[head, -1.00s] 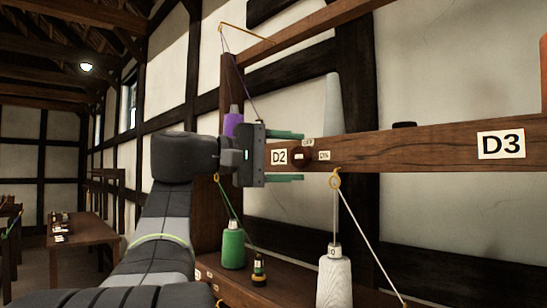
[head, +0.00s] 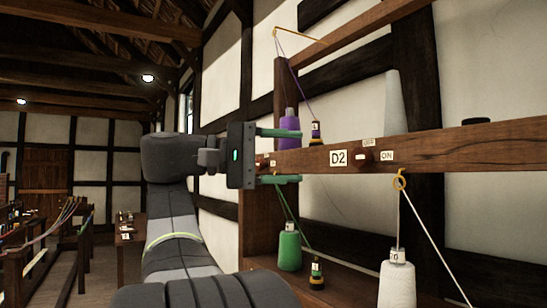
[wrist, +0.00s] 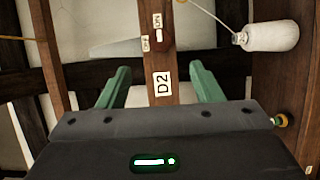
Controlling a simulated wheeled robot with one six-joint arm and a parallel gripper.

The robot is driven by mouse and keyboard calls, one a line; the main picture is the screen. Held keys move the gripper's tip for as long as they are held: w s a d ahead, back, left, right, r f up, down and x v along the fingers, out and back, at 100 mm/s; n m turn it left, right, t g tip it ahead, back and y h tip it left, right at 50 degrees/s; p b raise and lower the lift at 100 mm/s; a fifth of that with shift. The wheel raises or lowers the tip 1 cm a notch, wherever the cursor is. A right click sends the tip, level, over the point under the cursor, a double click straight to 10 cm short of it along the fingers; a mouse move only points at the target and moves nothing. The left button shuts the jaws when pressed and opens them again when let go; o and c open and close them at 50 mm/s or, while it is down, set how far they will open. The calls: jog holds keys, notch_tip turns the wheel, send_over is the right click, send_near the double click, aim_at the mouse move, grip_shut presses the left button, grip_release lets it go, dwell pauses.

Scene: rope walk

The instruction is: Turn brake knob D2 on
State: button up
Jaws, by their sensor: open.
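Brake knob D2 (head: 364,155) is a small reddish-brown knob on the front of the wooden beam (head: 440,147). Its D2 label (head: 338,158) is on its left, an ON label (head: 387,156) on its right and an OFF label (head: 369,142) above it. Which label the knob points to is too small to tell. My gripper (head: 290,156) is open and empty, left of the D2 label, its green fingers level with the beam's top and bottom. In the wrist view the knob (wrist: 160,39) is beyond the fingertips, and the D2 label (wrist: 162,84) shows between the fingers.
A white spool (head: 397,285) hangs or stands below the beam, its cord through a yellow ring (head: 399,180). A green spool (head: 289,247) and a purple spool (head: 290,128) are near my gripper. A dark post stands behind the beam.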

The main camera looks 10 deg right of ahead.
aim_at(358, 157)
jog(key=shift+a, duration=0.9)
jog(key=shift+d, duration=0.15)
jog(key=d, duration=1.3)
jog(key=shift+d, duration=0.3)
